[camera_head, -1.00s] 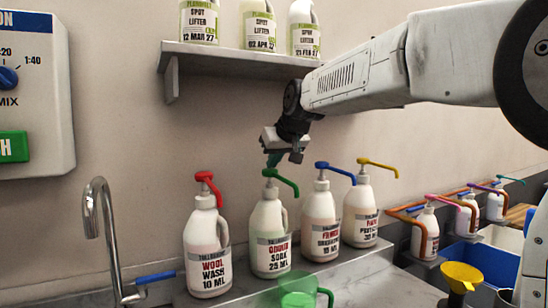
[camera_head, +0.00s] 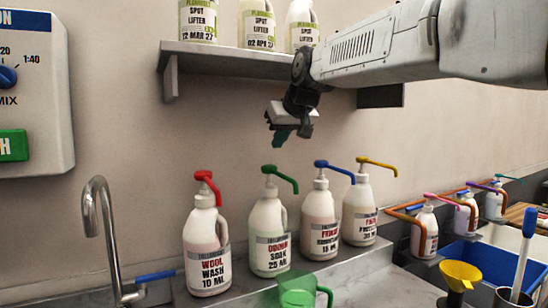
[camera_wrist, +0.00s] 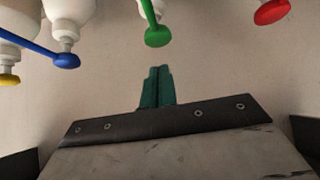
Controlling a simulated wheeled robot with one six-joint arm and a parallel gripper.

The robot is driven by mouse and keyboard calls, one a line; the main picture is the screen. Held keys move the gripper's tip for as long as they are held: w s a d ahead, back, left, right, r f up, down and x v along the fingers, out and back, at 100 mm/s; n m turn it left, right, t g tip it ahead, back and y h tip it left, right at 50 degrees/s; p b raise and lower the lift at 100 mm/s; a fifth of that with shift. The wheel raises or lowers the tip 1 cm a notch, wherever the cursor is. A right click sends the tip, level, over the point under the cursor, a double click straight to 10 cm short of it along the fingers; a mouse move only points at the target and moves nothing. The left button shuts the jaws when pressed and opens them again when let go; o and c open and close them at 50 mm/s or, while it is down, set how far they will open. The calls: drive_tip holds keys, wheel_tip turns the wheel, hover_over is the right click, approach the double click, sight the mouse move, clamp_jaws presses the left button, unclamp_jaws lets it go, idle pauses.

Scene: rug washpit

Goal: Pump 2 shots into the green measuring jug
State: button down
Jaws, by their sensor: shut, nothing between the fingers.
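The green measuring jug (camera_head: 300,291) is translucent and stands at the bottom of the head view, in front of the bottles; its lower part is cut off. Just behind it stands the Odour Soak 25 ml bottle (camera_head: 268,238) with a green pump (camera_head: 279,174), whose spout points right. My gripper (camera_head: 280,140) is above the green pump, apart from it, with its teal fingers pointing down. The fingers (camera_wrist: 157,86) are together and empty in the wrist view, with the green pump head (camera_wrist: 157,37) beyond their tips.
Wool Wash (camera_head: 207,250) with a red pump stands left, the blue-pump bottle (camera_head: 321,222) and yellow-pump bottle (camera_head: 359,212) right. A tap (camera_head: 105,230) is at left. A shelf (camera_head: 225,53) of spot lifter bottles is above. A yellow funnel (camera_head: 460,275) is lower right.

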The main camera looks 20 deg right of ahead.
drive_tip(key=v, duration=0.5)
drive_tip(key=shift+r, duration=0.1)
drive_tip(key=s+d+f+m+g+h, duration=0.1)
drive_tip(key=s+d+f+g, duration=0.1)
drive_tip(key=s+f, duration=1.3)
drive_tip(key=s+d+f+m+g, duration=0.1)
drive_tip(key=s+f+g, duration=0.4)
drive_tip(key=s+f, duration=1)
drive_tip(key=s+d, duration=0.1)
drive_tip(key=s, duration=0.5)
drive_tip(key=shift+s+f+g+h, duration=0.2)
drive_tip(key=shift+f+g+h, duration=0.1)
drive_tip(key=shift+f+h, duration=0.1)
